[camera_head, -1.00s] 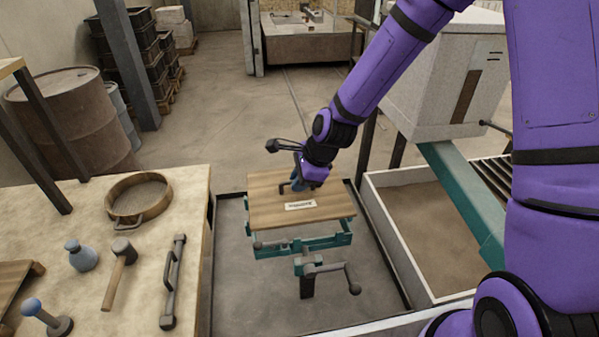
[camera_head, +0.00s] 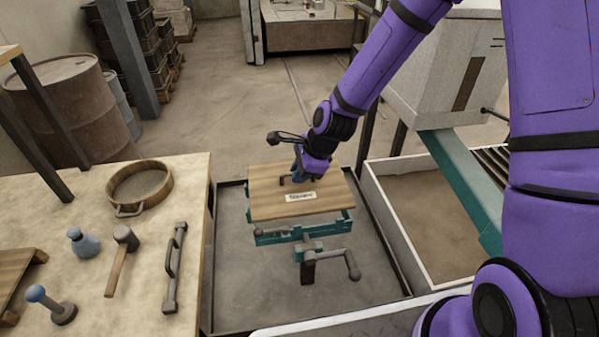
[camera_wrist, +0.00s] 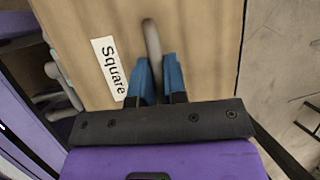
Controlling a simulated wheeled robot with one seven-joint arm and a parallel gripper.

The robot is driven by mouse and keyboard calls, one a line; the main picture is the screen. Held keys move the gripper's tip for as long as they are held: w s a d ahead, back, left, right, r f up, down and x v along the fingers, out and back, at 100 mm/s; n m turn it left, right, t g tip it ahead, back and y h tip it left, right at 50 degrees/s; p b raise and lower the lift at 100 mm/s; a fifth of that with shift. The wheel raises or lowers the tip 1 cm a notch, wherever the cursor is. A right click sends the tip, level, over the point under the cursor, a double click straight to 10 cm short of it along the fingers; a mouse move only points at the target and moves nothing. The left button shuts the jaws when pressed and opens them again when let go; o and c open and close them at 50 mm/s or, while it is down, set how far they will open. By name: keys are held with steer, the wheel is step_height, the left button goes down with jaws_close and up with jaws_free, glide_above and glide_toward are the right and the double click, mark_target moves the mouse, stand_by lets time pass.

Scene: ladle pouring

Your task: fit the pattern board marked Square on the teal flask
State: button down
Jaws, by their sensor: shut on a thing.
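The pattern board (camera_head: 263,203) is a flat wooden plate with a white label and a dark bar handle (camera_head: 284,180). In the wrist view the label (camera_wrist: 109,68) reads "Square" on the board (camera_wrist: 205,50). My gripper (camera_head: 298,178) is shut on the handle, and its blue fingers (camera_wrist: 158,78) sit either side of the grey handle (camera_wrist: 152,42). The teal flask (camera_head: 272,237) is a frame directly below the board, with most of its top hidden. The board looks about level. I cannot tell whether it touches the flask.
The flask stands in a grey tray (camera_head: 235,290) with a crank (camera_head: 352,266) at its front. A sand bin (camera_head: 415,205) is close on the right. The left bench (camera_head: 140,240) holds a sieve (camera_head: 160,200), a mallet (camera_head: 120,262) and a barred tool (camera_head: 174,268).

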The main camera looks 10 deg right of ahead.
mark_target(300, 186)
steer(key=shift+f, duration=2.4)
steer(key=c, duration=0.5)
jaws_free()
steer(key=shift+r, duration=3.05)
